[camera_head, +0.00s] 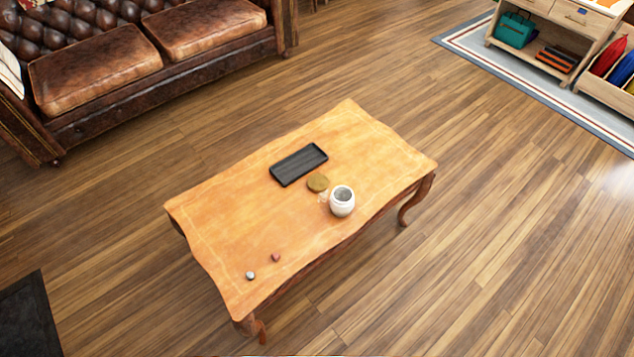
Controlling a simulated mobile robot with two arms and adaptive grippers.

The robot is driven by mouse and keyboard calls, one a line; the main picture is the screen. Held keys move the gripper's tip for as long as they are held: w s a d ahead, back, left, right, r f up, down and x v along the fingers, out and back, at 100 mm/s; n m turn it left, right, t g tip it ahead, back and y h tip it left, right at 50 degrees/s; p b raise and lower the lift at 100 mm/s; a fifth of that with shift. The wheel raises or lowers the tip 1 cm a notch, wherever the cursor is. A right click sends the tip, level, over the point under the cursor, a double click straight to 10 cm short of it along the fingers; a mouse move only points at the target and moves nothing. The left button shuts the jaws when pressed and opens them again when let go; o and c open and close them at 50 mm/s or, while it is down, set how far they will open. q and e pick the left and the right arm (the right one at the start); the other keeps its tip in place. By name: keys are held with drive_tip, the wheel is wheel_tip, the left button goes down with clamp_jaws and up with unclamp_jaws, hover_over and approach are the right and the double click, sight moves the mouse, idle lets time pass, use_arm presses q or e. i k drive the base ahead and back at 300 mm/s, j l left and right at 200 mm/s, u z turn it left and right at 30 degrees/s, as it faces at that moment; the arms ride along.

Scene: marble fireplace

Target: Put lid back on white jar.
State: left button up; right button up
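The white jar (342,207) stands upright and open-topped on the wooden coffee table, near its right front edge. Its dark inside shows from above. A round brownish-gold disc, which looks like the lid (318,183), lies flat on the table just behind and left of the jar. A small pale piece (325,197) shows at the jar's left side; I cannot tell if it is part of the jar. Neither of my grippers is in view.
The coffee table (230,219) also holds a black rectangular tray (299,164) and two small objects, one reddish (276,257) and one grey (250,275). Wooden floor surrounds it. A brown leather sofa (95,67) is at upper left, a shelf unit (545,42) at upper right.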

sight(342, 201)
drive_tip(key=l+u, duration=0.1)
drive_tip(key=u, duration=0.25)
drive_tip(key=l+u, duration=0.15)
drive_tip(key=u, duration=0.15)
drive_tip(key=l+u, duration=0.15)
drive_tip(key=l, duration=0.3)
drive_tip(key=k+l+u, duration=0.2)
drive_tip(key=l, duration=0.3)
drive_tip(key=l+u, duration=0.15)
drive_tip(key=l, duration=0.3)
drive_tip(key=k+l+u, duration=0.15)
drive_tip(key=l, duration=0.55)
drive_tip(key=k+l, duration=0.1)
drive_tip(key=l, duration=0.15)
